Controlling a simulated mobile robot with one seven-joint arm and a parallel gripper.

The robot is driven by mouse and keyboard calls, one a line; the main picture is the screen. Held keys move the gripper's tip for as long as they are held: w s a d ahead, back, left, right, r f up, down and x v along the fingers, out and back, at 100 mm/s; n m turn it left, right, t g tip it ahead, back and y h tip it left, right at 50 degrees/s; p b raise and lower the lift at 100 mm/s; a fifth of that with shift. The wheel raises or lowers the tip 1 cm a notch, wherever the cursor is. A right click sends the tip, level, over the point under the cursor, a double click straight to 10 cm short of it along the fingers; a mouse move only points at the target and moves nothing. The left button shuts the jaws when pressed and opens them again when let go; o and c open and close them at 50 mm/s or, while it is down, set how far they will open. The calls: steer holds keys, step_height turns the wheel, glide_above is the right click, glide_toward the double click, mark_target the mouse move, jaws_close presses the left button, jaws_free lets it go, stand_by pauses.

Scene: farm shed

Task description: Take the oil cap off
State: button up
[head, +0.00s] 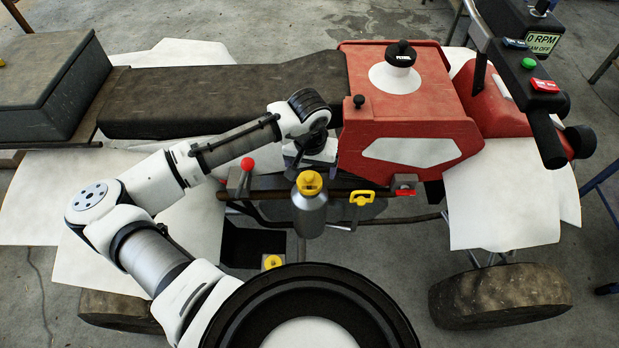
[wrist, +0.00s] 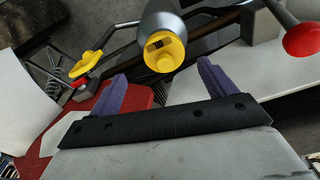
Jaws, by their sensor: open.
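A silver canister (head: 309,216) with a yellow cap (head: 309,183) stands at the near side of the quad bike. This cap looks like the oil cap, but its marking is too small to read. In the wrist view the yellow cap (wrist: 164,53) sits on the end of the canister (wrist: 168,20), just beyond and between my fingertips. My gripper (wrist: 161,70) is open and empty, with its two purple fingers apart. In the head view my gripper (head: 312,152) is just behind the cap, beside the red body; its fingers are mostly hidden there.
A red-knobbed lever (head: 247,164) stands left of the canister and a yellow handle (head: 362,198) right of it. Another yellow-topped part (head: 272,262) sits lower down. A black cap (head: 401,54) tops the red body (head: 410,120). The seat (head: 225,92) lies behind my arm.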

mark_target(309, 175)
steer(key=shift+w+a+f+p, duration=0.1)
steer(key=shift+w+f+p, duration=0.15)
steer(key=shift+f, duration=0.65)
steer(key=shift+w+a+f+p, duration=0.15)
steer(key=shift+f+p, duration=0.1)
steer(key=shift+f, duration=0.65)
steer(key=shift+w+d+f+p, duration=0.1)
steer(key=shift+w+f+p, duration=0.15)
steer(key=shift+f, duration=0.65)
steer(key=shift+c, duration=0.4)
steer(key=c, duration=1)
